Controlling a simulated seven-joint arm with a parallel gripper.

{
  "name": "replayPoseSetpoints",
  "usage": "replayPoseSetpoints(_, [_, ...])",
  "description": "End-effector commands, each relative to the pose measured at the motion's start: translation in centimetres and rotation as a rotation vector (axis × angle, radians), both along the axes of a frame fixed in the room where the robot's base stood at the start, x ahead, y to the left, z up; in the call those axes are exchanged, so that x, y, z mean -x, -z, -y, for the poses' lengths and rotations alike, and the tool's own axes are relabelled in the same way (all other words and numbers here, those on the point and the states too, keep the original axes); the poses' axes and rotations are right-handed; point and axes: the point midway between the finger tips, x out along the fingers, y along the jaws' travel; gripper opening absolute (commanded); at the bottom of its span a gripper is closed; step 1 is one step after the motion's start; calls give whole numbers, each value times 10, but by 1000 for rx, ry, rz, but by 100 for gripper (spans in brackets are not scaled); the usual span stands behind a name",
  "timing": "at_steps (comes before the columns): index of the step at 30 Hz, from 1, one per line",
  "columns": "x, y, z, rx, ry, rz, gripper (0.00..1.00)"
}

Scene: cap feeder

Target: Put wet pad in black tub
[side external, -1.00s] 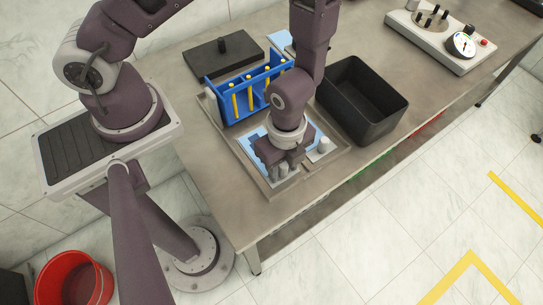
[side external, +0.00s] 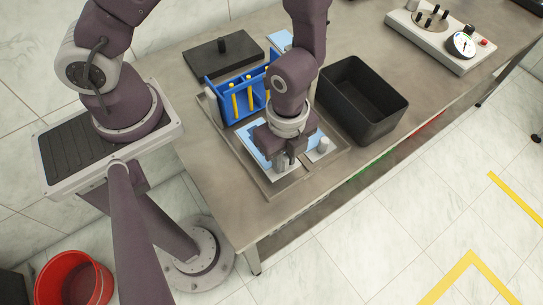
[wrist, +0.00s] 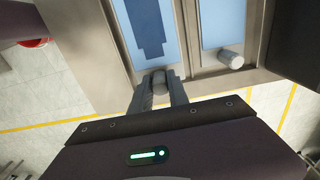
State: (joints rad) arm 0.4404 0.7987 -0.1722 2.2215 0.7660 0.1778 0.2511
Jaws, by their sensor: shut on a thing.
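A pale pad with a dark blue patch (wrist: 150,28) lies in the metal tray (wrist: 88,50); the darker patch looks like wetness. It also shows in the side view (side external: 256,141), partly hidden by my arm. My gripper (wrist: 158,82) is shut on the round grey knob at this pad's near end; the gripper also shows in the side view (side external: 284,160). I cannot tell whether the pad is lifted. A second, plain light blue pad (wrist: 221,24) with its own knob lies to the right. The black tub (side external: 385,128) stands right of the tray and looks empty.
A dark plate with a knob (side external: 222,57) is further back. A grey control box (side external: 440,38) is at the far right. The table's front edge is close to the tray.

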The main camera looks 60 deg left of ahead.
Motion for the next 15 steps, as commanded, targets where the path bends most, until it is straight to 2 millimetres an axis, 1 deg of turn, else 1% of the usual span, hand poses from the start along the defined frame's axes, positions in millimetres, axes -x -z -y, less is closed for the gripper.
replayPoseSetpoints(15, [0, -33, 0, 0, 0, 1, 0])
